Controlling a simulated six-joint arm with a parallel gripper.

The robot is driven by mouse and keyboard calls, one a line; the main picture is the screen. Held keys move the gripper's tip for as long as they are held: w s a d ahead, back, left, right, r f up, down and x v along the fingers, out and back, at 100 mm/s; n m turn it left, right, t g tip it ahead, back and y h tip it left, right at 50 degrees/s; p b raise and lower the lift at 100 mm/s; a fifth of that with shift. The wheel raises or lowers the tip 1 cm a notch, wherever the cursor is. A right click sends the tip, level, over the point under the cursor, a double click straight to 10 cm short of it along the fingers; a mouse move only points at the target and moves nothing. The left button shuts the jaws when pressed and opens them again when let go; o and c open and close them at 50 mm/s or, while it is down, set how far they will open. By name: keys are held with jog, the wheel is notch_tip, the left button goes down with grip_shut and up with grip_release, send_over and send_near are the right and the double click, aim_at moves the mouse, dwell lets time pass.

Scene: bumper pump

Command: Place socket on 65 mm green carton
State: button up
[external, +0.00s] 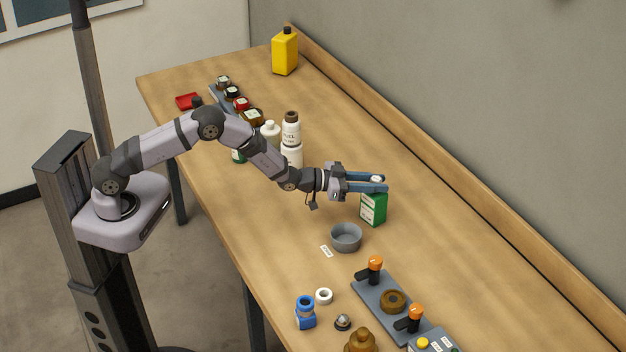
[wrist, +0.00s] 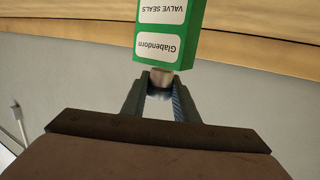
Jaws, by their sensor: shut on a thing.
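The green carton (external: 373,210) stands upright on the workbench in the external view, with a white label on its side. In the wrist view the green carton (wrist: 196,22) appears upside down, its labels reading "VALVE SEALS" and "Glabendorn". My gripper (external: 378,183) is directly at the carton's top. In the wrist view my gripper (wrist: 161,84) is shut on a small silver socket (wrist: 161,79). The socket is at the carton's top end, appearing to meet it; I cannot tell whether it rests there. In the external view the fingers mostly hide the socket.
A grey bowl (external: 346,237) stands in front of the carton. A grey plate with orange-topped handles (external: 381,292) lies nearer the camera. White bottles (external: 291,140) stand behind my arm. The workbench (external: 460,240) right of the carton is clear up to the wooden back ledge.

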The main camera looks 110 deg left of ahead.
jog(key=shift+f, duration=0.15)
jog(key=shift+f, duration=0.1)
jog(key=shift+f, duration=0.1)
jog(key=o, duration=1.2)
jog(key=shift+c, duration=0.2)
jog(key=shift+r, duration=0.2)
jog(key=shift+s, duration=0.15)
jog(key=b+v, duration=0.3)
jog(key=v, duration=0.9)
jog(key=shift+f, duration=0.1)
